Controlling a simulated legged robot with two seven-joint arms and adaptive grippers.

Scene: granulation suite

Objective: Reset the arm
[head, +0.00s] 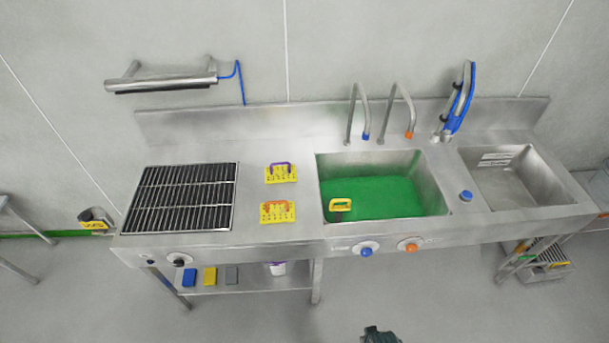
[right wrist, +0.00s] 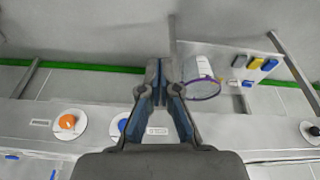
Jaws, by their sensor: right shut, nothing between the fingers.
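My right gripper (right wrist: 160,78) fills the middle of the right wrist view, its dark fingers closed together with nothing between them. In the right wrist view it points over the front of the steel sink unit, with the orange knob (right wrist: 68,121) to its left and a white container with a purple rim (right wrist: 202,86) just to its right. In the head view a small dark piece, which looks like the tip of my right gripper (head: 381,335), shows at the bottom edge, in front of the unit and apart from it. My left gripper is not in view.
Taps stand behind. Blue and orange knobs stick out in front. The floor before the unit is clear.

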